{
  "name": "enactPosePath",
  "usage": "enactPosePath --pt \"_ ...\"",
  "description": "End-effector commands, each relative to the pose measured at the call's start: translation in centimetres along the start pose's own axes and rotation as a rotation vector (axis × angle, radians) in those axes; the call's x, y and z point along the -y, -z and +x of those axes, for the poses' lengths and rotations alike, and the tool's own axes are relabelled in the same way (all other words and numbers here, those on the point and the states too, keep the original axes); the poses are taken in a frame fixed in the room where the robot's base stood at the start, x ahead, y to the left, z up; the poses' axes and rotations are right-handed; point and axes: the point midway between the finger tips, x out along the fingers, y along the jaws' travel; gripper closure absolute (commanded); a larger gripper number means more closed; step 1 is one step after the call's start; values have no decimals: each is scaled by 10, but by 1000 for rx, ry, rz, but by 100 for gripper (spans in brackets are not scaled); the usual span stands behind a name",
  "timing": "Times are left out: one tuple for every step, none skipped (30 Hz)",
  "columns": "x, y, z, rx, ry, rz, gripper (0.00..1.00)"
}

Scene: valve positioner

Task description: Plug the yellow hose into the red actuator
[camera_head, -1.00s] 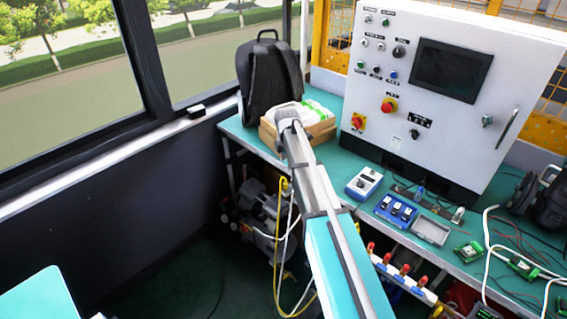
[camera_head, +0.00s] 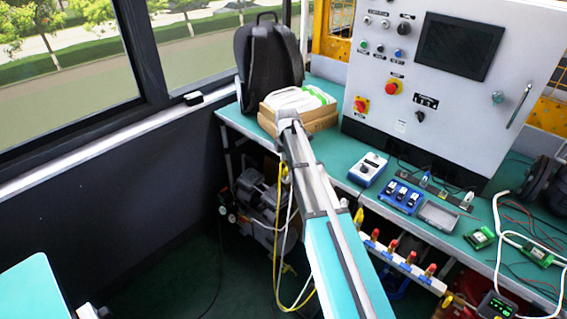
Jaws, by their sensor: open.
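A thin yellow hose (camera_head: 276,238) hangs in front of the machine under the bench, beside a white hose. It bends round low down, where my own teal and grey arm or column covers part of its path. Its free end cannot be made out. Several red-topped fittings with blue bases stand on a white rail (camera_head: 405,265) below the bench front, one of them near the middle (camera_head: 392,246). I cannot tell which part is the red actuator, and no hose is clearly seen in these fittings. My gripper cannot be seen in this view.
The green bench (camera_head: 338,158) carries a backpack (camera_head: 268,68), a cardboard box (camera_head: 318,120), a white control cabinet (camera_head: 400,115), a blue switch box (camera_head: 400,197) and green circuit boards (camera_head: 480,238). A dark compressor-like machine (camera_head: 255,195) stands underneath. Open floor lies at left.

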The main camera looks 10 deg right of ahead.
Motion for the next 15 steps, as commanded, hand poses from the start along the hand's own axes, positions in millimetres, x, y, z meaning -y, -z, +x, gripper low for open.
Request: enactPosePath --pt "0 0 8 0 0 0 31" --pt "0 0 10 0 0 0 31" --pt "0 0 13 0 0 0 31" --pt "0 0 15 0 0 0 31" --pt "0 0 18 0 0 0 31" --pt "0 0 21 0 0 0 31" --pt "0 0 23 0 0 0 31" --pt "0 0 25 0 0 0 31" --pt "0 0 28 0 0 0 31" --pt "0 0 30 0 0 0 31" --pt "0 0 32 0 0 0 31" --pt "0 0 35 0 0 0 31" --pt "0 0 37 0 0 0 31" --pt "0 0 39 0 0 0 31" --pt "0 0 41 0 0 0 31"
